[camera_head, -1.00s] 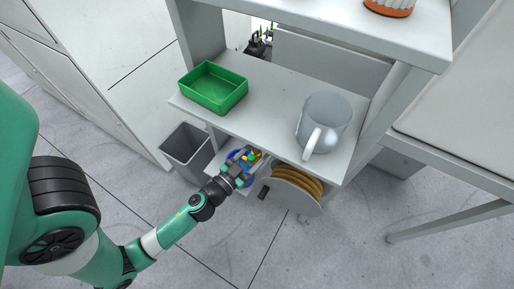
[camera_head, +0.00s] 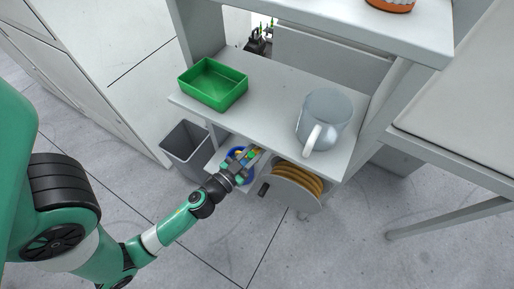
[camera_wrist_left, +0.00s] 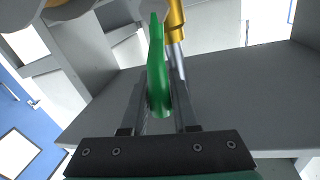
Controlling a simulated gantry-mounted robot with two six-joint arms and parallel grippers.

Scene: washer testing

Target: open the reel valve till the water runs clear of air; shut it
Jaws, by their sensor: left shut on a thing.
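In the left wrist view a green lever handle (camera_wrist_left: 157,72) stands between the fingers of my left gripper (camera_wrist_left: 160,95), which is shut on it. A brass-coloured fitting with a silver stem (camera_wrist_left: 175,30) is just behind the handle. In the head view my left gripper (camera_head: 240,162) is below the front edge of the shelf, beside the hose reel (camera_head: 297,187), which has tan hose wound on a grey drum. The gripper partly hides the valve there. No water or outlet stream can be made out. My right gripper is in neither current view.
A green tray (camera_head: 213,84) and a grey-white jug (camera_head: 324,121) stand on the shelf (camera_head: 265,105) above the gripper. A grey bin (camera_head: 186,150) stands left of it. A blue ring-shaped thing, partly hidden, is behind the gripper. Open floor lies in front.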

